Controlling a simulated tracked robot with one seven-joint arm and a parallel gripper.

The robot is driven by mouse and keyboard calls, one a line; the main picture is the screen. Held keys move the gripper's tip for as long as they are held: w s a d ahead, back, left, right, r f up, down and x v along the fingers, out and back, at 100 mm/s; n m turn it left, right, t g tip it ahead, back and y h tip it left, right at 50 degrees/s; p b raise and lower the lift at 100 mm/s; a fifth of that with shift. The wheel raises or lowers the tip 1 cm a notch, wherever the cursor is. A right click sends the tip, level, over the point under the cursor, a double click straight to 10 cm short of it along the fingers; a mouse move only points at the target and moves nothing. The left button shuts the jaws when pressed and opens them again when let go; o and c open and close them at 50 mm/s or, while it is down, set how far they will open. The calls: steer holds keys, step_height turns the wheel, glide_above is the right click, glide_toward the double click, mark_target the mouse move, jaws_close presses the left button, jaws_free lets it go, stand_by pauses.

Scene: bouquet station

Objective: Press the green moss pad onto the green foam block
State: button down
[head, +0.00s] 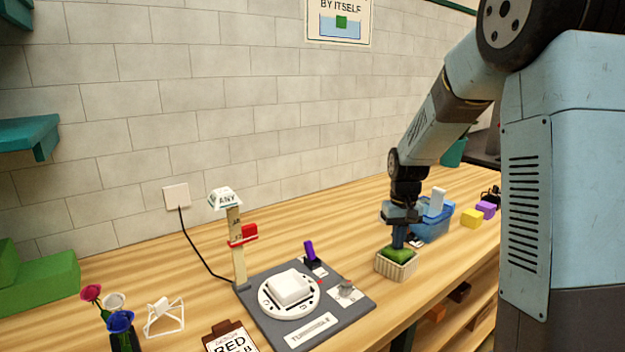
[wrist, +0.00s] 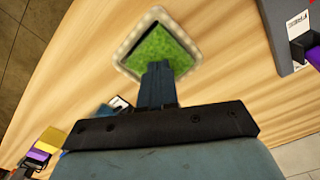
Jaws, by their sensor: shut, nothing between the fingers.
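The green moss pad (head: 402,255) lies in the top of a cream ribbed basket (head: 390,268) on the bench. The wrist view also shows the moss (wrist: 160,47) framed by the basket's pale rim (wrist: 128,42), with a dark gap along its upper left side. A foam block inside the basket cannot be seen; anything under the moss is hidden. My gripper (head: 398,246) points straight down over the basket, fingers shut and empty. Its fingertips (wrist: 156,66) are at the moss, near one edge; I cannot tell whether they touch it.
A blue bin (head: 434,228) stands just behind the basket, with yellow (head: 472,218) and purple (head: 486,209) blocks to its right. A grey turntable base (head: 350,305) with a white block (head: 290,286) is to the left. Flowers (head: 118,322) and large green blocks (head: 45,285) stand far left.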

steer(key=shift+r, duration=3.45)
steer(key=s+r+t, duration=0.2)
steer(key=s+r, duration=0.3)
steer(key=s, duration=0.9)
steer(key=s+r+m+t, duration=0.1)
steer(key=s+r+t, duration=0.2)
steer(key=s, duration=1.1)
steer(key=shift+s+d+r+t, duration=0.3)
steer(key=shift+d+r, duration=0.15)
steer(key=shift+r, duration=0.7)
steer(key=shift+w, duration=0.1)
